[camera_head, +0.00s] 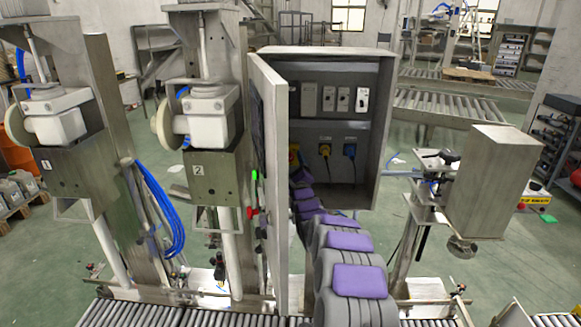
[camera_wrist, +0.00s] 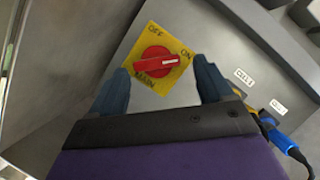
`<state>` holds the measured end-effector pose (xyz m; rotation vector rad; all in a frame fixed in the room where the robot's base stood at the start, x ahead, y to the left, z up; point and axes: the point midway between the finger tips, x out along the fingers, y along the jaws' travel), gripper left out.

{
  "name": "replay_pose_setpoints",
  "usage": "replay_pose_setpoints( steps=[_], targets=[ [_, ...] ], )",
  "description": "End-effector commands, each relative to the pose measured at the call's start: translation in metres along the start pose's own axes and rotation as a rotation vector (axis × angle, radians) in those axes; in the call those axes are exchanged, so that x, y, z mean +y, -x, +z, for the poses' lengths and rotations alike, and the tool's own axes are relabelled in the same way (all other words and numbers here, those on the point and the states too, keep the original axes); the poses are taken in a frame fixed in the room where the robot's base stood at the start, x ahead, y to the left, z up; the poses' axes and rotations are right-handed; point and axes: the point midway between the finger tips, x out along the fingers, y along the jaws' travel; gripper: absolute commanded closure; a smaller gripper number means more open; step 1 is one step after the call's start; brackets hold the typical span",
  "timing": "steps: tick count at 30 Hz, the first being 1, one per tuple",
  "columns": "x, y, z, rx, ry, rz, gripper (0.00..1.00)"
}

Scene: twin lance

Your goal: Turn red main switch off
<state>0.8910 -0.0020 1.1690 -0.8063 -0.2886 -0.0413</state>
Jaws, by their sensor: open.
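The red main switch (camera_wrist: 156,65) is a rotary knob on a yellow plate (camera_wrist: 152,38) marked OFF, ON and MAIN. Its handle lies across the plate, with its right end toward the ON mark. My gripper (camera_wrist: 162,84) is open, with one dark blue finger on each side of the plate's lower part. I cannot tell whether either finger touches the knob. In the head view, a small piece of the yellow plate (camera_head: 293,153) shows inside the open cabinet, beside the door. My arm reaches into the cabinet there and its gripper end is largely hidden.
The grey cabinet (camera_head: 383,130) has its door (camera_head: 268,180) swung open at the left of my arm. A blue plug (camera_head: 349,150) and a yellow plug (camera_head: 324,150) are on the inner panel. The blue plug and cable (camera_wrist: 284,142) show close right of my gripper.

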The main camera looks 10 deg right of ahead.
Motion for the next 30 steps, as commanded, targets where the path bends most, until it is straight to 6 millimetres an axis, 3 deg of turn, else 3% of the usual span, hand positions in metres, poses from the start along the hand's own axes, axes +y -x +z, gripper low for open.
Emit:
replay_pose_setpoints(
  steps=[2, 19, 30],
  targets=[
    [0.0015, -0.0002, 0.0015, -0.001, 0.001, 0.001, 0.20],
    [0.0059, -0.0005, 0.0043, -0.002, 0.004, 0.006, 0.75],
    [0.0050, -0.0005, 0.0026, 0.001, 0.020, 0.013, 0.76]
  ],
)
